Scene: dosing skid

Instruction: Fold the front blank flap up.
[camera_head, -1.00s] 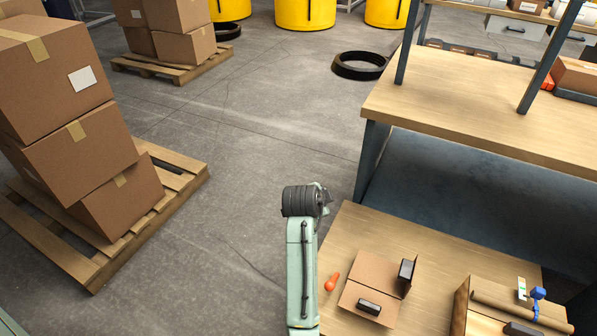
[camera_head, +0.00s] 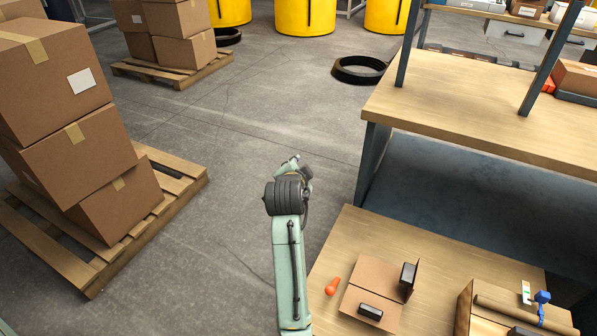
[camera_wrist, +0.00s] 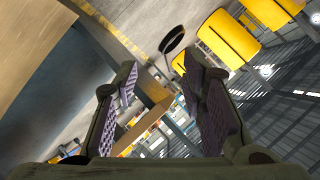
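The brown cardboard blank (camera_head: 368,276) lies on the lower wooden bench, right of my arm in the head view. A dark block (camera_head: 371,312) sits on its front part, and another dark block (camera_head: 408,275) stands at its right side against a raised panel. The front part looks flat; which edge is the front flap is hard to tell. My gripper (camera_wrist: 166,108) is open, its two dark padded fingers wide apart with nothing between them in the wrist view. It points away from the blank, which the wrist view does not show.
An orange tool (camera_head: 332,287) lies left of the blank. An open carton (camera_head: 493,321) with a blue-handled item (camera_head: 541,297) is at right. A higher bench (camera_head: 480,105) stands behind. Stacked boxes on a pallet (camera_head: 172,193) are at left, with clear floor between.

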